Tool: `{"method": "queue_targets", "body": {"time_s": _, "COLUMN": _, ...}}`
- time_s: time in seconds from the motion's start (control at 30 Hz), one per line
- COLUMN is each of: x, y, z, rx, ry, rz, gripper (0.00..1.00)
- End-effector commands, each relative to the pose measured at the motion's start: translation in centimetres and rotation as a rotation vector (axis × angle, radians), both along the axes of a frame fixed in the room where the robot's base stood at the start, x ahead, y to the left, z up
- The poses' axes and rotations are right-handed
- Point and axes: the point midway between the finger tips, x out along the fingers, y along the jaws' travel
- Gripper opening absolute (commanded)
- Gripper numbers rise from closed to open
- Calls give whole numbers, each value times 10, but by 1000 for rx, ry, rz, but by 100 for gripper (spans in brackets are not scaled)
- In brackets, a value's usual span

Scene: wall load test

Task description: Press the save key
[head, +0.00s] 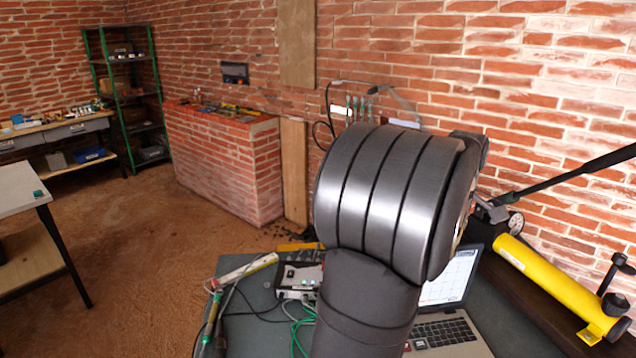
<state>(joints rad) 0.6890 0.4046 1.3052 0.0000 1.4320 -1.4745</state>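A laptop stands open on the dark table at the lower right. Its screen (450,280) shows a light window with what looks like a chart, and my arm covers its left part. Its keyboard (445,331) shows to the right of my arm, with a small reddish key or mark near its left end. I cannot read the key labels, so I cannot tell which key is the save key. My large grey arm joint and dark link fill the middle of the view. My gripper does not show; the arm hides it or it is out of frame.
A yellow cylinder pump (555,282) with a long black handle (575,182) lies right of the laptop. A control box (298,279) with green cables sits left of my arm on the dark table (250,325). A brick wall (540,120) rises behind.

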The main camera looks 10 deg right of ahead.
Motion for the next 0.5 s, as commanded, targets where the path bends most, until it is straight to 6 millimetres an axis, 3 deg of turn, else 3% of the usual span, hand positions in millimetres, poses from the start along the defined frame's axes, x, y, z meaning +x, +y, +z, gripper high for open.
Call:
{"method": "queue_targets", "body": {"time_s": 0.03, "x": 0, "y": 0, "z": 0, "rx": 0, "ry": 0, "rz": 0, "gripper": 86}}
{"method": "queue_targets", "body": {"time_s": 0.4, "x": 0, "y": 0, "z": 0, "rx": 0, "ry": 0, "rz": 0, "gripper": 14}}
{"method": "queue_targets", "body": {"time_s": 0.5, "x": 0, "y": 0, "z": 0, "rx": 0, "ry": 0, "rz": 0, "gripper": 0}}
